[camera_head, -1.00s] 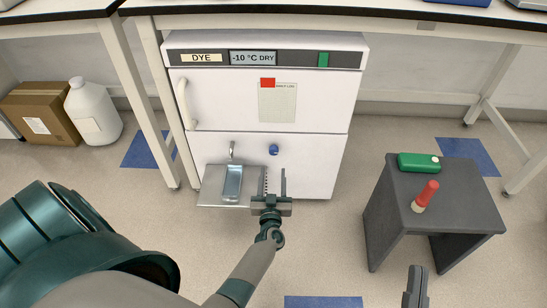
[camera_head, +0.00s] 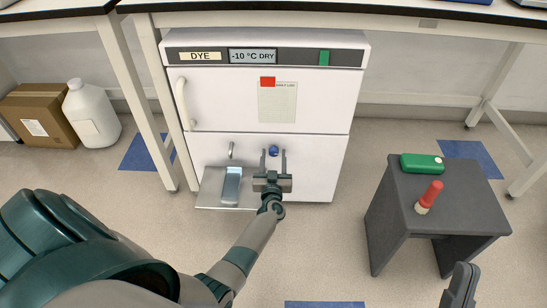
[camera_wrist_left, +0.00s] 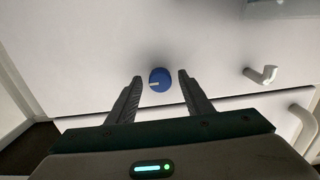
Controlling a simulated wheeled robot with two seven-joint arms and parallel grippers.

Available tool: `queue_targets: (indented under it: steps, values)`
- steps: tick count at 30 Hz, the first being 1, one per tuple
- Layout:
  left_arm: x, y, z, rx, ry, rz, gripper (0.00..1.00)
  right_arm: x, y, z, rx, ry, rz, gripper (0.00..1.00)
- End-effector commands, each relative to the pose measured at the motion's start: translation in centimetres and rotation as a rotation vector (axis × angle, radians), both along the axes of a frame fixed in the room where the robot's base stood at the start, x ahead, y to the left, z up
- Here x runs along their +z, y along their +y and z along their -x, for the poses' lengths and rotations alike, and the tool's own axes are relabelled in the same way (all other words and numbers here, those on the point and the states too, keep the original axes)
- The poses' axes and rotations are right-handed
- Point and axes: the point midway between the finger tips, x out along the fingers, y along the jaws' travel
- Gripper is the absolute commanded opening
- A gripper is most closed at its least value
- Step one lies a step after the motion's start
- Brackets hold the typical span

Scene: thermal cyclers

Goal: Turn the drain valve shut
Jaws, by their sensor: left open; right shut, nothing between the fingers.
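The drain valve is a blue round knob (camera_head: 273,152) on the lower white panel of the freezer cabinet. In the left wrist view the knob (camera_wrist_left: 159,78) shows a white pointer mark directed to the left. My left gripper (camera_head: 274,157) is open, with one fingertip on each side of the knob in both views. A gap shows between each finger and the knob in the left wrist view; whether the tips reach around it is unclear. My right gripper (camera_head: 460,285) is shut and empty at the lower right, away from the cabinet.
A grey stool (camera_head: 450,205) at right carries a green box (camera_head: 421,163) and a red-topped item (camera_head: 429,196). Floor between is clear.

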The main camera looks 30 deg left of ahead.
Motion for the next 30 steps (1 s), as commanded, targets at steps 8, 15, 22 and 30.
queue_targets:
  steps: [8, 15, 22, 30]
  values:
    - [-0.01, 0.0, 0.04, 0.0, 0.0, 0.0, 0.05, 0.0, 0.01, -0.01, -0.001, 0.0, -0.001, 0.0]
    - [-0.01, -0.02, 0.05, 0.0, -0.008, 0.014, 0.05, 0.02, 0.02, -0.03, -0.001, 0.001, 0.0, 0.0]
    - [0.0, -0.01, 0.06, 0.001, -0.048, 0.078, 0.05, -0.02, 0.08, -0.04, 0.001, 0.01, 0.002, 0.0]
    - [0.03, -0.02, 0.05, 0.001, -0.144, 0.235, 0.05, -0.7, 0.35, 0.05, 0.005, 0.046, 0.009, 0.0]
